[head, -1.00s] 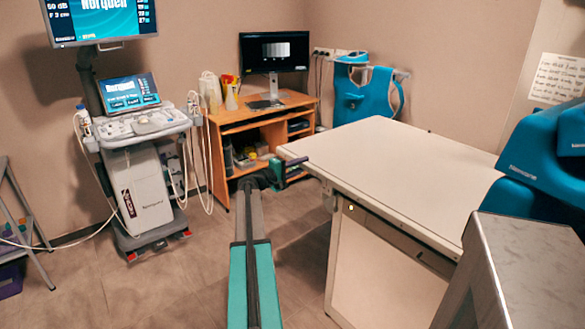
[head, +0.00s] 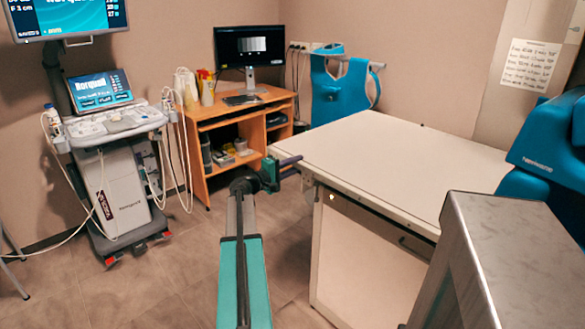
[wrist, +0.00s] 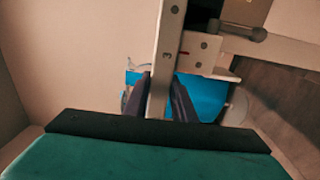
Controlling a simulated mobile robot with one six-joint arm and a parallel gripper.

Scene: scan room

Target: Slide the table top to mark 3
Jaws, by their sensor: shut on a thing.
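The white table top (head: 400,150) lies on a pale base (head: 360,260) in the head view. My gripper (head: 288,166) is at the left end of the table top, low beside its near left corner. In the wrist view my gripper (wrist: 165,95) has its two dark fingers on either side of a pale bar (wrist: 166,60) and is shut on it. A small dark mark and dots show on the bar, and a short red line shows beside it. I cannot read mark 3 for certain.
An ultrasound cart (head: 115,170) and a wooden desk (head: 222,120) with a monitor stand left. A blue apron (head: 340,90) hangs behind the table. A grey metal-looking block (head: 510,235) fills the near right. Open floor lies between cart and table.

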